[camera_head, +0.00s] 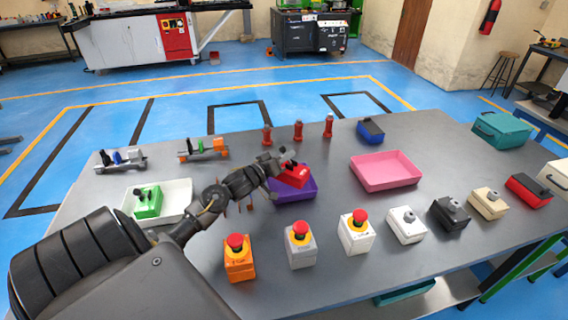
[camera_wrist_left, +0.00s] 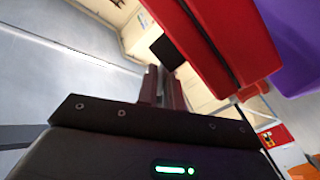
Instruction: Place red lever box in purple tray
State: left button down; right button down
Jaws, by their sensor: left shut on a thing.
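The red lever box (camera_head: 294,177) is held by my left gripper (camera_head: 279,168), which is shut on it. The box is over the purple tray (camera_head: 297,194) in the middle of the table, slightly tilted. I cannot tell whether it touches the tray. In the left wrist view the red box (camera_wrist_left: 205,42) fills the upper middle beside the fingers, and part of the purple tray (camera_wrist_left: 298,55) shows at the upper right. The gripper and box hide part of the tray's inside. My right gripper is not in view.
A white tray (camera_head: 180,190) with a green lever box (camera_head: 148,203) stands left. An empty pink tray (camera_head: 385,182) stands right. Several button and switch boxes, such as the orange one (camera_head: 239,265), line the front. Red bottle-like objects (camera_head: 298,131) and a blue box (camera_head: 370,131) stand behind.

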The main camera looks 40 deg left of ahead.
aim_at(286, 165)
pick_arm(q)
jog(key=shift+w+a+f, duration=0.1)
jog(key=shift+a+f, duration=0.1)
notch_tip(286, 165, down, 2)
jog(key=shift+f+p, duration=0.1)
jog(key=shift+p, duration=0.35)
jog(key=shift+f, duration=0.45)
jog(key=c, duration=1.5)
grip_release()
jog(key=shift+f, duration=0.15)
jog(key=shift+c, duration=0.2)
